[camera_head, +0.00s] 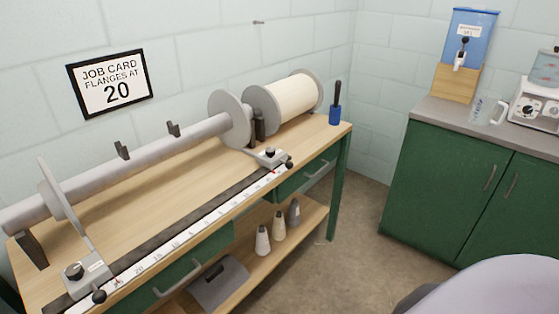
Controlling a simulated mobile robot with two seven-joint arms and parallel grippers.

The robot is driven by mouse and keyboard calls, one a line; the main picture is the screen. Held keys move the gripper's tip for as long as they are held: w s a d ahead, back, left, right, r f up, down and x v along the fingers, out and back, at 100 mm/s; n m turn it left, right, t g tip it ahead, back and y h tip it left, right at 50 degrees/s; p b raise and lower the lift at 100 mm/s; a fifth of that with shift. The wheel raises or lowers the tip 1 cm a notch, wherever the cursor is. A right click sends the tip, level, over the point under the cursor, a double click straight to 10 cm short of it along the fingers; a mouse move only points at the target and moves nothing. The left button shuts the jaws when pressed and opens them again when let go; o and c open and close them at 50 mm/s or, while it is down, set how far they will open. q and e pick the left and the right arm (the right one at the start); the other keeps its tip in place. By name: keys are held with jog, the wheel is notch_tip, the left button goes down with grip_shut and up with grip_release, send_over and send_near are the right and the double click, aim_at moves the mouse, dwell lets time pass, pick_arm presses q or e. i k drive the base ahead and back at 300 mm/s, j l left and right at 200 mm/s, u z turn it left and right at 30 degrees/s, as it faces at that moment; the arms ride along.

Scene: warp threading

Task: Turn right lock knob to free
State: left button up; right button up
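The right lock knob (270,151) is a small black knob on top of a grey carriage block (272,158) at the right end of the white-scaled rail. A black ball handle (289,165) stands out at the block's front right. A matching left block (88,277) with its own black knob (73,271) sits at the rail's left end. The knobs are too small to tell whether they are locked or free. Neither of my grippers shows in the head view.
The wooden bench (165,185) carries a grey beam with flanges (227,119) and a cream roll (295,97) behind the rail. A blue holder (335,115) stands at the bench's right end. A job card (110,83) reads "FLANGES AT 20". Floor (350,215) lies open right of the bench.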

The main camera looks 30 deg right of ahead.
aim_at(270, 152)
jog(key=z, duration=0.75)
jog(key=i+l+z, duration=0.1)
jog(key=z, duration=0.4)
jog(key=i+z, duration=0.25)
jog(key=z, duration=0.2)
